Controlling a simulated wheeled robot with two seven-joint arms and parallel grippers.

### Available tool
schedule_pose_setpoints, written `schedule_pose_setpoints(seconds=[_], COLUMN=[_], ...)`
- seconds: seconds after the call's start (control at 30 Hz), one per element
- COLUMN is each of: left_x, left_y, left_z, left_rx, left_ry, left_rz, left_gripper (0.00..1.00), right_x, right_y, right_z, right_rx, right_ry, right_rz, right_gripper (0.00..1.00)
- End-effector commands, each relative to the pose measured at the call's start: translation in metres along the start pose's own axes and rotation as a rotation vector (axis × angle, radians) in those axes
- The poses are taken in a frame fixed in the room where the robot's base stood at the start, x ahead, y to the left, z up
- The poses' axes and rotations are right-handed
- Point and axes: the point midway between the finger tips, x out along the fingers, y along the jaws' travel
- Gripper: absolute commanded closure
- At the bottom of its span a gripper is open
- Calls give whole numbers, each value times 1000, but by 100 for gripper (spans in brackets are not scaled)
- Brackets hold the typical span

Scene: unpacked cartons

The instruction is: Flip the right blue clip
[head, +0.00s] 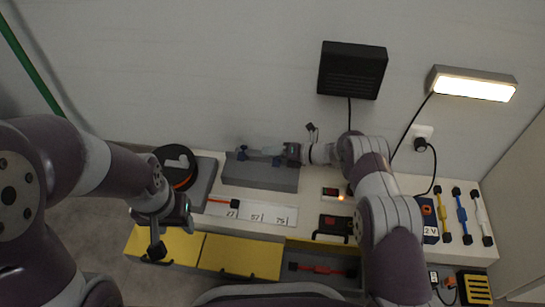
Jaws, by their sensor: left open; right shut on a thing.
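A grey block (262,178) sits at the back of the white bench and carries two small blue clips. The left blue clip (242,153) stands apart from both grippers. The right blue clip (277,161) is at the block's right end, right at the fingertips of my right gripper (284,156). That gripper reaches in from the right and is shut on the clip; its fingers partly hide it, so its exact tilt is unclear. My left gripper (156,246) is open and empty, pointing down over the bench's front left edge by a yellow panel.
A black and orange reel (177,167) stands left of the block. A numbered white strip (252,212) and a red-handled tool (222,202) lie in front. Yellow drawer fronts (240,257) line the bench edge. A black box (352,70) and lit lamp (474,86) are on the wall.

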Motion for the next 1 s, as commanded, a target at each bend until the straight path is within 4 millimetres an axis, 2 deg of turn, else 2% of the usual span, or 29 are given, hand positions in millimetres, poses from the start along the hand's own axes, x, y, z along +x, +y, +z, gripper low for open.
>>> schedule_pose_setpoints(seconds=[0.2,0.7,0.73,0.8,1.0], left_x=[7,8,8,8,8], left_y=[0,0,0,0,0], left_z=[1,1,1,1,1], left_rx=[0,0,0,0,0], left_ry=[0,0,0,0,0], left_rz=[0,0,0,0,0], left_gripper=[49,49,49,49,49], right_x=[0,0,0,0,0], right_y=[-3,-2,-2,-2,-2], right_z=[3,5,5,5,4], right_rx=[54,70,70,70,70], right_ry=[19,25,25,25,26], right_rz=[-2,-2,-2,-2,-1], right_gripper=[100,100,74,53,53])
